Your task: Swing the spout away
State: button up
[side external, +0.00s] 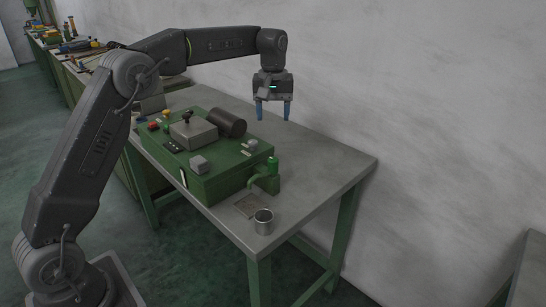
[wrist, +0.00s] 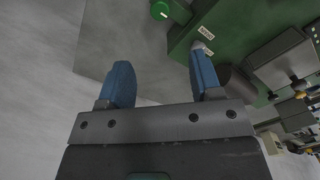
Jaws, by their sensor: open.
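The spout (side external: 256,180) is a green curved pipe on a small green block at the near right end of the green machine (side external: 225,180). It points toward the table's front, close to a metal cup (side external: 264,221) that stands upright on the table. In the wrist view a round green part (wrist: 160,10) shows at the top edge; the spout pipe itself is not clear there. My gripper (side external: 273,112) has blue fingers, pointing down, open and empty. It hangs above the back of the table, behind the machine and apart from it. The fingers also show in the wrist view (wrist: 163,82).
The machine carries a dark cylinder (side external: 228,122), a grey block with a knob (side external: 194,133) and several small buttons. A small flat plate (side external: 247,206) lies by the cup. The grey table (side external: 320,170) is clear at the right. A wall (side external: 420,80) stands behind.

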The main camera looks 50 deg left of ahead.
aim_at(273, 159)
notch_tip(273, 159, down, 14)
jog(key=shift+r, duration=0.2)
jog(key=shift+c, duration=0.4)
grip_shut()
dwell(0.4)
